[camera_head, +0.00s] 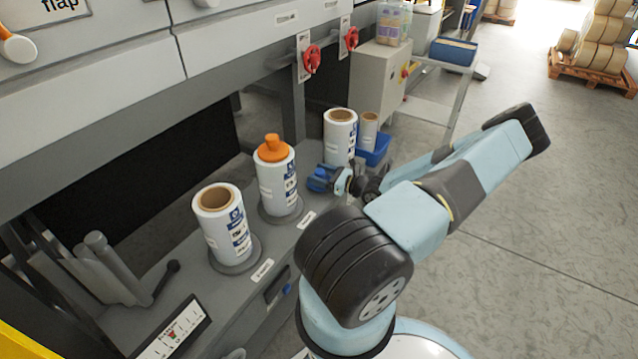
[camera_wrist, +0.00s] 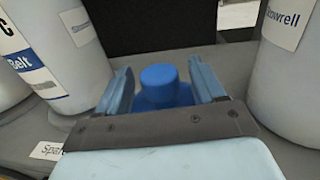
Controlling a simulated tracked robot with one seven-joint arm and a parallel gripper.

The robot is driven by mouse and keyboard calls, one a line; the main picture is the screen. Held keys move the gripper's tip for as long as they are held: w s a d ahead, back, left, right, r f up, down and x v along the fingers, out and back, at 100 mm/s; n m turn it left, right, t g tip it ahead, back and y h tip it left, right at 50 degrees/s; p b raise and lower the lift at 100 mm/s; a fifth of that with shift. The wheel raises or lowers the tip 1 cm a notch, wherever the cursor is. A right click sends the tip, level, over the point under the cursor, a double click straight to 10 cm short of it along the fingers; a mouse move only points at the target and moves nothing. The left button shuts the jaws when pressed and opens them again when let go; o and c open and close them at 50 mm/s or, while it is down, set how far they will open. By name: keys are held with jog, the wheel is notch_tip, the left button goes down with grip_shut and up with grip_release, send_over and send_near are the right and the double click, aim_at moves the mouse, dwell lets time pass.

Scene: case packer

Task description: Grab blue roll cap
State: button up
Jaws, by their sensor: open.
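The blue roll cap (camera_wrist: 160,88) shows in the wrist view as a round blue knob on a wider blue base. It stands between the two fingers of my gripper (camera_wrist: 163,84), which are open on either side of it. A small gap shows between the knob and each finger. In the head view the blue cap (camera_head: 318,181) is at the tip of my gripper (camera_head: 332,180), low over the grey shelf between two white rolls. The lower part of the cap is hidden behind the gripper body in the wrist view.
A white roll with an orange cap (camera_head: 273,150) stands left of my gripper, and an uncapped roll (camera_head: 222,225) is further left. Another roll (camera_head: 340,137) stands close behind, with a narrow roll (camera_head: 368,132) and a blue bin (camera_head: 376,150).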

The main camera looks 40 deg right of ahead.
jog(key=c, duration=1.1)
jog(key=shift+c, duration=0.2)
jog(key=shift+r, duration=0.1)
